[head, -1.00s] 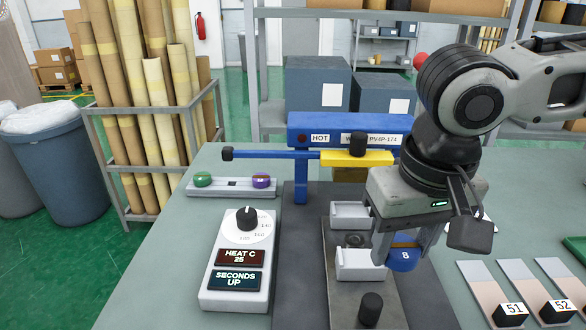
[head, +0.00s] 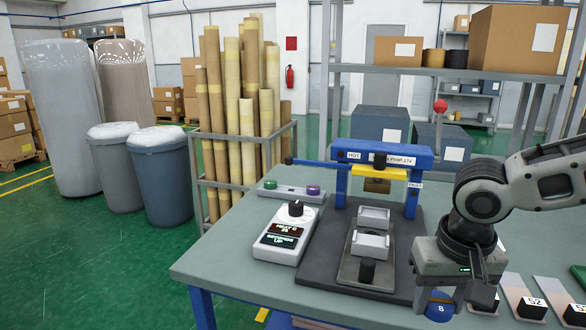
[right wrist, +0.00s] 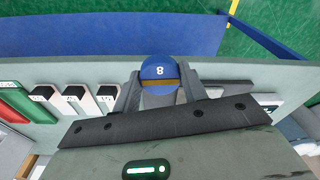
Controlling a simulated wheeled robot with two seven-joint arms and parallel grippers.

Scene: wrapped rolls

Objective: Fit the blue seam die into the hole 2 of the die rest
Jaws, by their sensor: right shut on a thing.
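The blue seam die (head: 439,308), marked 8, is held in my right gripper (head: 440,296), low at the right of the head view. The right wrist view shows the blue die (right wrist: 160,70) between the two fingers of the right gripper (right wrist: 160,88), with a tan band across it. The die rest (head: 292,190) is a pale bar at the back left of the table. A green die (head: 270,184) sits at its left end and a purple die (head: 313,190) at its right end. Its middle place looks empty. My left gripper is out of view.
A blue press (head: 388,156) with a yellow bar and white jaws (head: 370,244) stands mid-table. Numbered strips (head: 525,295) lie at the right.

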